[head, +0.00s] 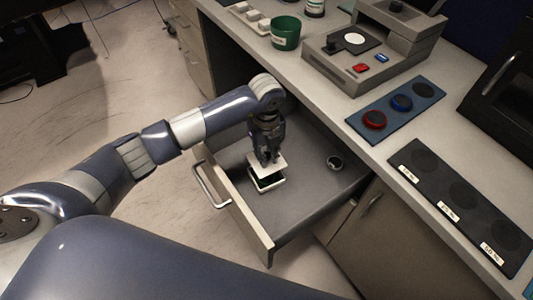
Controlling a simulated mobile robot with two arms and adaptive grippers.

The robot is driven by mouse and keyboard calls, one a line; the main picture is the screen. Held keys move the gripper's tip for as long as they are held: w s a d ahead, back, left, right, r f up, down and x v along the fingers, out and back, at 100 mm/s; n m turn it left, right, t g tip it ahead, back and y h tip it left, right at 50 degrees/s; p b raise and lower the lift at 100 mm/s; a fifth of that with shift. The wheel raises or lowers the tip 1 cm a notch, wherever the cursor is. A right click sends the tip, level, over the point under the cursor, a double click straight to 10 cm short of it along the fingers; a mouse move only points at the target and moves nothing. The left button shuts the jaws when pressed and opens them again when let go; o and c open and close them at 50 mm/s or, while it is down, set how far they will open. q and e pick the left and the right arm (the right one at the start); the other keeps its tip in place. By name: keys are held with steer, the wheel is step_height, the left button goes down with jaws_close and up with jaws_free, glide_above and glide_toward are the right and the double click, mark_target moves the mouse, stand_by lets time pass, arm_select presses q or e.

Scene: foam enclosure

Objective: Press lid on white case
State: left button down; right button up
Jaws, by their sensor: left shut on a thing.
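The white case (268,187) sits in the open drawer, with a dark interior showing. The white lid (264,166) is above the case and tilted a little, with a dark gap between the two at the front. My left gripper (267,160) points down from above and is shut on the lid. Whether the lid touches the case at its far side is hidden. My right gripper is not in view.
The open grey drawer (306,207) has a metal handle (211,186) and holds a small round dark container (334,162) to the right. The counter above carries a green cup (286,34), a grey machine (368,45), a blue pad (397,108) and a black labelled mat (460,198).

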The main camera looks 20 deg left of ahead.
arm_select(q)
steer(key=shift+f+b, duration=1.05)
steer(key=shift+f, duration=0.3)
steer(key=shift+f+b, duration=1.4)
steer(key=shift+f, duration=0.5)
steer(key=shift+f, duration=0.15)
steer(key=c, duration=0.9)
jaws_free()
